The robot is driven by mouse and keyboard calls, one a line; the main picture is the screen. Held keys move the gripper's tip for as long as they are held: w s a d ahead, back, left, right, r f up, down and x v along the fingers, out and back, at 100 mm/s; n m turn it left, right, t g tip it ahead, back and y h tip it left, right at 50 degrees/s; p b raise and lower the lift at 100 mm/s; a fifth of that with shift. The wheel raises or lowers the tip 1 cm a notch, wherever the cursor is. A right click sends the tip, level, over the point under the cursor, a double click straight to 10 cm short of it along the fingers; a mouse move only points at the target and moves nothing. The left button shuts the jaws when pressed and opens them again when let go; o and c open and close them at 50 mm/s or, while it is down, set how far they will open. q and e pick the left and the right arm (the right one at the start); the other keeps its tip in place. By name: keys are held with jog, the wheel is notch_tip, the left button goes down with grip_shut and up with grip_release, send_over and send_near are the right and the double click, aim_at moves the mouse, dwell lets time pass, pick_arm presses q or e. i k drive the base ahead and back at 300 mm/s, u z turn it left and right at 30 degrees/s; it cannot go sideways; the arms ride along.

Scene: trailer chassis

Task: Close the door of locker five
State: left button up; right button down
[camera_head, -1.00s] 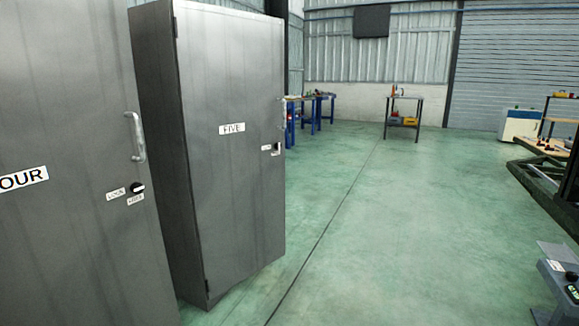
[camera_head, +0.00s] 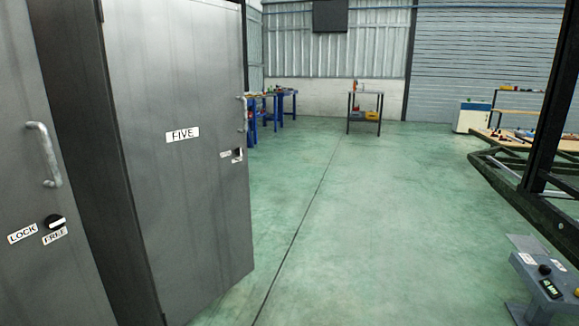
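The door of locker five (camera_head: 185,190) is a tall grey metal panel with a white "FIVE" label (camera_head: 183,134). It stands swung out into the room at the left, its far edge free over the floor. A metal handle (camera_head: 243,114) and a small dark lock knob (camera_head: 238,154) sit near that far edge. The dark side panel (camera_head: 85,130) of the locker shows left of the door. Neither of my grippers is in the picture.
A neighbouring locker door (camera_head: 45,250) with a handle and lock knob fills the left edge. Green floor (camera_head: 350,220) is clear in the middle. A dark chassis frame (camera_head: 520,190) and a grey control box (camera_head: 545,275) stand at right. Workbenches (camera_head: 265,108) stand at the back.

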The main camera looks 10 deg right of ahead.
aim_at(175, 68)
jog(key=z, duration=0.2)
jog(key=i, duration=0.8)
jog(key=u, duration=0.65)
jog(key=i, duration=0.55)
jog(key=u, duration=0.55)
